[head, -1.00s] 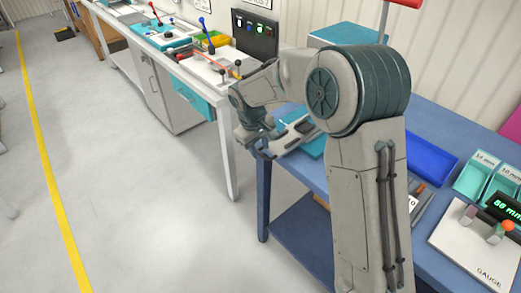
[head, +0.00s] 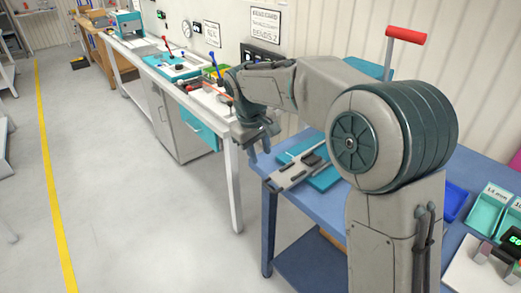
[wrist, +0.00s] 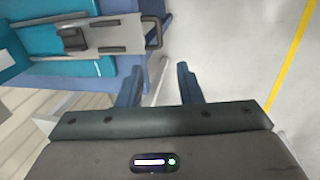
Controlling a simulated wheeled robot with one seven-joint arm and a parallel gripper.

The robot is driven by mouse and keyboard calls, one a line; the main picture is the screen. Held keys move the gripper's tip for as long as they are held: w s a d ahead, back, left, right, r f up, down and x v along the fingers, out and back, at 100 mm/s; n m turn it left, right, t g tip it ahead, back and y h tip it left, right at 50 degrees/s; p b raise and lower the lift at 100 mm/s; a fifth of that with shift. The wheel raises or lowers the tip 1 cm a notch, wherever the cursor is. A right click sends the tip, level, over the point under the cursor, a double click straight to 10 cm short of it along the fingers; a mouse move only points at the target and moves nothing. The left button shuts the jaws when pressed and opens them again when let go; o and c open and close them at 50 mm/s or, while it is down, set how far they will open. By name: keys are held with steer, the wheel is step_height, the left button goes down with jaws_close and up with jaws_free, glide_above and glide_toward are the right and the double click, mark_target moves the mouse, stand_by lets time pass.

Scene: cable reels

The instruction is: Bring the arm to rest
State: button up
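My gripper (head: 262,140) hangs at the end of my arm, over the left edge of the blue table, above the floor side. In the wrist view my gripper (wrist: 158,85) shows two dark fingers spread apart with nothing between them, so it is open. A grey tool with a dark block and a handle loop (head: 297,171) lies on the blue table near its left corner, on or beside a teal plate. The tool also shows in the wrist view (wrist: 115,35), beyond the fingers and apart from them.
The blue table (head: 325,205) carries a blue tray (head: 454,201), teal bins (head: 487,212) and a gauge (head: 480,270) at the right. A white bench (head: 190,98) with tools runs along the wall. A red-handled lever (head: 406,35) stands behind my arm.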

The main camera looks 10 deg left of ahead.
steer(key=shift+d, duration=0.1)
steer(key=s+d+r+m, duration=0.35)
steer(key=s+d, duration=0.65)
steer(key=d, duration=0.4)
steer(key=s+d+f+m, duration=0.2)
steer(key=s+d+m, duration=0.1)
steer(key=s, duration=0.4)
steer(key=s+d+f+m+t+y, duration=0.1)
steer(key=s+d+f+m, duration=0.2)
steer(key=s+d, duration=0.3)
steer(key=shift+s+d+y, duration=0.25)
steer(key=shift+s+y, duration=0.05)
steer(key=shift+s, duration=0.45)
